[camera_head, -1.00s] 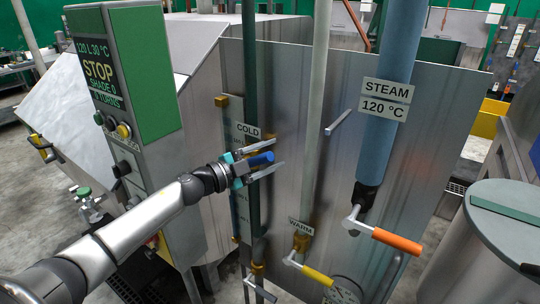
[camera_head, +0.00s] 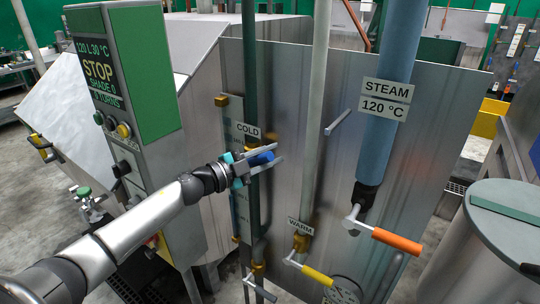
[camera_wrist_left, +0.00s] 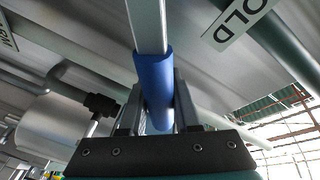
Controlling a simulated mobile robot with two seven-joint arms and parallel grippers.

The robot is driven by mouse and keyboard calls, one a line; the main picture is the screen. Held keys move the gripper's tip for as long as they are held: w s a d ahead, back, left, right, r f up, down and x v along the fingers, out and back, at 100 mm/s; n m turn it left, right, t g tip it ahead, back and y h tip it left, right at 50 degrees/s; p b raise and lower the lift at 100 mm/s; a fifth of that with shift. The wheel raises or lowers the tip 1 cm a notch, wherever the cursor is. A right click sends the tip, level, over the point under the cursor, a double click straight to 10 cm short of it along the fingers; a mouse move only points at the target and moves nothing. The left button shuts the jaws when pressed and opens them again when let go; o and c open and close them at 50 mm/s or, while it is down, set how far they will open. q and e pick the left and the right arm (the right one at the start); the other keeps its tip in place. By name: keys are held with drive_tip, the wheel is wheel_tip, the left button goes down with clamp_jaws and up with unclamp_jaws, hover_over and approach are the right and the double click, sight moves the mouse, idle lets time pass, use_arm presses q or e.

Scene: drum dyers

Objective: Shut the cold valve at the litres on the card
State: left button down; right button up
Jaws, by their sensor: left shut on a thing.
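My left gripper (camera_head: 262,157) is shut on the blue handle of the cold valve, beside the dark green pipe (camera_head: 250,60) with the COLD sign (camera_head: 248,130). In the left wrist view the blue handle (camera_wrist_left: 153,75) lies between the two fingers (camera_wrist_left: 155,115), with its bare metal lever (camera_wrist_left: 148,22) running up beyond it. The valve body is largely hidden behind the gripper in the head view. A display (camera_head: 97,70) on the green and grey post reads 120 L 30 °C and STOP. No separate card can be made out. My right gripper is not in view.
To the right are the warm valve's yellow handle (camera_head: 318,276) and the steam valve's orange handle (camera_head: 397,241) under the thick blue STEAM pipe (camera_head: 385,130). The pale WARM pipe (camera_head: 315,120) stands close right of the gripper. A lidded drum (camera_head: 500,245) stands far right.

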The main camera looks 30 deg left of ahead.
use_arm(q)
drive_tip(key=shift+d+f, duration=0.1)
idle(0.8)
drive_tip(key=shift+d+f+m+p, duration=0.2)
drive_tip(key=shift+f+m+p, duration=0.2)
drive_tip(key=shift+m+p, duration=0.15)
drive_tip(key=shift+s+d+f+m+g+y+p, duration=0.15)
drive_tip(key=shift+f+m+g+y+p, duration=0.2)
drive_tip(key=shift+f+m, duration=0.5)
drive_tip(key=shift+w+d+f+m+g+y+p, duration=0.1)
drive_tip(key=shift+d+f+m+g+y+p, duration=0.25)
drive_tip(key=shift+f+m, duration=0.55)
drive_tip(key=shift+s+f+m+g+y+p, duration=0.1)
drive_tip(key=shift+f+m+y+p, duration=0.1)
drive_tip(key=shift+f+m+p, duration=0.45)
drive_tip(key=shift+f, duration=0.45)
drive_tip(key=c, duration=0.7)
unclamp_jaws()
drive_tip(key=shift+o, duration=0.4)
